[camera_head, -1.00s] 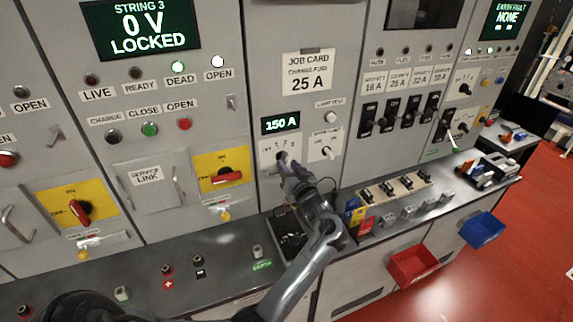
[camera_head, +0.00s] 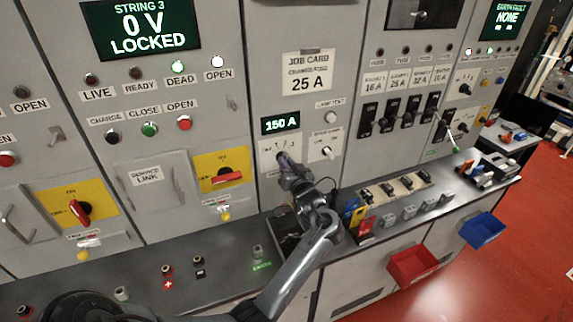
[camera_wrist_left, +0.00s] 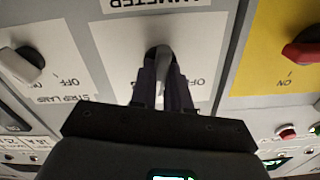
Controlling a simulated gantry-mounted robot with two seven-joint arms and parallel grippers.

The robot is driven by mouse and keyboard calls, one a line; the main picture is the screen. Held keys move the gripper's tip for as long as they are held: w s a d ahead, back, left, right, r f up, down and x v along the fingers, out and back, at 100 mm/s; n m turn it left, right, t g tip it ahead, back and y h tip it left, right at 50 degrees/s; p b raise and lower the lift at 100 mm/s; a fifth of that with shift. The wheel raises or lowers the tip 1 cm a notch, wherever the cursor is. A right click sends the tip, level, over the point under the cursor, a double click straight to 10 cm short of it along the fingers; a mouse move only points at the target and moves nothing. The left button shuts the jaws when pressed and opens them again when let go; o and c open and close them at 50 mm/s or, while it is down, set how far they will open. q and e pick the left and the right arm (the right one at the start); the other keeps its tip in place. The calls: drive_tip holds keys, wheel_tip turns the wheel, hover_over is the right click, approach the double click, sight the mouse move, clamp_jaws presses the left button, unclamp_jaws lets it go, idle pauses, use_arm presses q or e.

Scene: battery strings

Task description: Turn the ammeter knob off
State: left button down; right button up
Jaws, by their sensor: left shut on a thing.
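The ammeter knob is a grey lever on a white plate in the left wrist view (camera_wrist_left: 163,58), where the plate appears upside down. My left gripper (camera_wrist_left: 163,80) has its two dark fingers on either side of the knob and is shut on it. In the head view the left gripper (camera_head: 283,157) reaches the white ammeter plate (camera_head: 268,156) and mostly hides the knob. The green ammeter display (camera_head: 281,124) above it reads 150 A. I cannot tell exactly which mark the knob points to. My right gripper is not in view.
A second plate with a white knob (camera_head: 327,151) is just right of the ammeter. A yellow plate with a red handle (camera_head: 228,177) is to its left. Below are the bench (camera_head: 190,262), a row of fuses (camera_head: 396,186) and red and blue bins (camera_head: 412,265).

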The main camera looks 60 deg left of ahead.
use_arm(q)
drive_tip(key=shift+n, duration=0.5)
drive_tip(key=shift+n+b, duration=3.45)
drive_tip(key=shift+n, duration=2.05)
drive_tip(key=c, duration=1.1)
unclamp_jaws()
drive_tip(key=shift+d, duration=0.1)
